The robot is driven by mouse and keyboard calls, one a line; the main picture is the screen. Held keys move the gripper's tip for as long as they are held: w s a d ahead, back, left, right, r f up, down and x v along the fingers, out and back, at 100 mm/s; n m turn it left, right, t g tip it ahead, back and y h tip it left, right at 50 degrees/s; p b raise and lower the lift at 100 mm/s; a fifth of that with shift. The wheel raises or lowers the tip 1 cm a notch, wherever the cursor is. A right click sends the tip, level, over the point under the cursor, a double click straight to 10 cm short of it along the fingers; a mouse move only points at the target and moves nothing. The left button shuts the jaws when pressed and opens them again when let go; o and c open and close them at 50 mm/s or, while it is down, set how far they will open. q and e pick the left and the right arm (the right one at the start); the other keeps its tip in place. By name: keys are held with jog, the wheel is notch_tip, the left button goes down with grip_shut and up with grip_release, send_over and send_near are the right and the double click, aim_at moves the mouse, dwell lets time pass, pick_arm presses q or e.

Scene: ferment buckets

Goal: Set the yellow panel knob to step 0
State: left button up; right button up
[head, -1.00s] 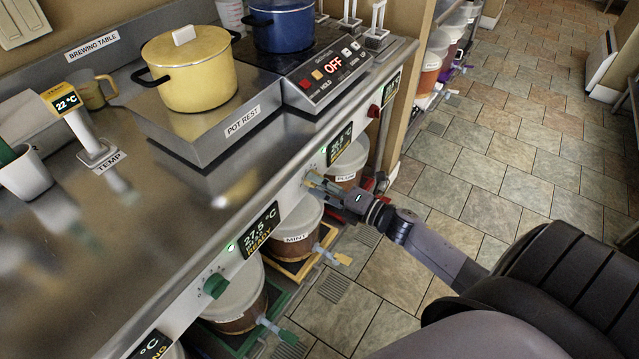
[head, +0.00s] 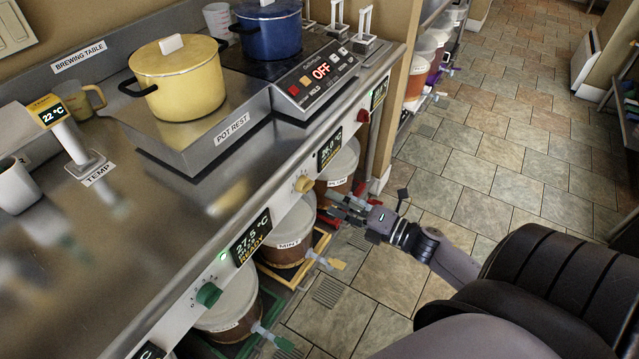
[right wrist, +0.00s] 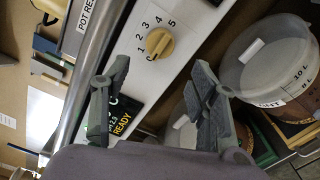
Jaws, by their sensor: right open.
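The yellow panel knob (head: 303,184) sits on the front panel of the brewing table, between two dark displays. In the right wrist view the knob (right wrist: 158,42) is uncovered, with the numbers 1 to 5 around its upper side and a 0 mark by its lower left. Its ridge runs from upper right to lower left; which end is the pointer I cannot tell for sure. My right gripper (head: 338,204) is open and empty, apart from the knob, to its right and slightly below in the head view. Its two spread fingers (right wrist: 160,72) frame the wrist view. My left gripper is not shown.
Lidded buckets, including the mint one (head: 285,247), stand under the panel. A yellow pot (head: 178,80) stands above. The tiled floor at right is open.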

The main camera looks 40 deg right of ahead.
jog(key=v, duration=0.4)
jog(key=shift+s, duration=0.15)
jog(key=shift+d, duration=0.1)
notch_tip(320, 180, down, 14)
jog(key=s+d+m+g+h+p, duration=0.1)
jog(key=s+d+m+g+h, duration=0.15)
jog(key=m+h, duration=0.45)
jog(key=s+a+f+m+g+p, duration=0.1)
jog(key=s+a+f+m+g, duration=0.1)
jog(key=s+f+m, duration=0.45)
jog(key=s+a+f+m+g, duration=0.1)
jog(key=s+f+m+g, duration=0.15)
jog(key=f, duration=0.75)
pick_arm(q)
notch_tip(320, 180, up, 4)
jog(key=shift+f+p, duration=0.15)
jog(key=shift+p, duration=0.7)
pick_arm(e)
jog(key=s+a+f+m+g, duration=0.4)
jog(key=s+a+f, duration=0.2)
jog(key=s, duration=0.4)
jog(key=s+a+f+m+g, duration=0.3)
jog(key=s+a+f, duration=0.3)
jog(key=s, duration=0.5)
jog(key=shift+s+a+f+m+g, duration=0.25)
jog(key=shift+a+f+m+g, duration=0.15)
jog(key=shift+g, duration=0.4)
